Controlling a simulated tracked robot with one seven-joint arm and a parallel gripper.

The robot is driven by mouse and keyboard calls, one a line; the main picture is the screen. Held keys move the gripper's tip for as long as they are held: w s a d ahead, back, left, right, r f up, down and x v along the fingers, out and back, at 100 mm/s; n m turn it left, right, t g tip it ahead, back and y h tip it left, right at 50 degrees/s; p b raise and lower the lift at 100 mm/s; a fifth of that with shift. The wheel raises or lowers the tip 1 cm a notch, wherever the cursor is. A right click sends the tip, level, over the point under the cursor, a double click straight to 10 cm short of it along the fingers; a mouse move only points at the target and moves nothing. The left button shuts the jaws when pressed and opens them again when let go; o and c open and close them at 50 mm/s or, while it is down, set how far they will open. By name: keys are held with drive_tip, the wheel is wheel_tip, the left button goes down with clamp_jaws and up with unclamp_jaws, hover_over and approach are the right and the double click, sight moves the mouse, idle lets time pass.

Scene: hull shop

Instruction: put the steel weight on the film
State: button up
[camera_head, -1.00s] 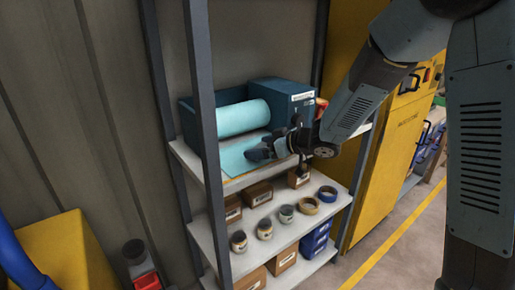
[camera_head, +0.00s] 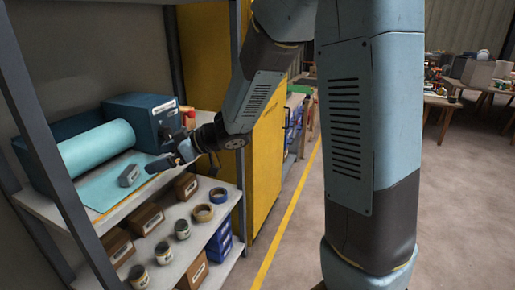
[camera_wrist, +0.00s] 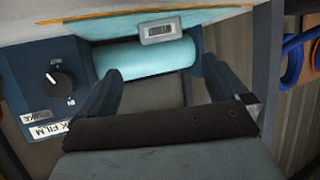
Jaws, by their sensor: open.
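The steel weight (camera_head: 128,175) is a small grey block. It lies on the flat pale-blue film (camera_head: 102,192) in front of the film roll (camera_head: 97,146) on the shelf. In the wrist view the weight (camera_wrist: 160,31) shows a dark label, with the film sheet (camera_wrist: 100,27) around it and the roll beside it. My gripper (camera_head: 165,162) is just right of the weight and apart from it in the head view. In the wrist view my gripper (camera_wrist: 160,68) has its two fingers wide apart, with nothing between them.
A blue dispenser box (camera_head: 148,118) with a knob and labels stands right of the roll. The shelf post (camera_head: 48,145) rises at the left. The lower shelf (camera_head: 175,250) holds jars, tape rolls and cartons. A yellow cabinet (camera_head: 268,160) stands to the right, with open floor beyond.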

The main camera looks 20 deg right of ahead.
drive_tip(key=w+d+r+m+t+h, duration=0.2)
drive_tip(key=d+r+m+t+h, duration=0.15)
drive_tip(key=d, duration=0.35)
drive_tip(key=w+d+r+m+t+h, duration=0.2)
drive_tip(key=d+r+t+h, duration=0.15)
drive_tip(key=d, duration=0.25)
drive_tip(key=s+d+r+m+h, duration=0.2)
drive_tip(key=d, duration=0.3)
drive_tip(key=s+d+r+m+h, duration=0.2)
drive_tip(key=d, duration=0.3)
drive_tip(key=s+d+m+g+h, duration=0.25)
drive_tip(key=s+d, duration=0.35)
drive_tip(key=s, duration=0.3)
drive_tip(key=s+f+m+g, duration=0.2)
drive_tip(key=s+g, duration=0.1)
drive_tip(key=s, duration=1)
drive_tip(key=shift+s+a+y, duration=0.25)
drive_tip(key=shift+s+y, duration=0.05)
drive_tip(key=shift+y, duration=0.15)
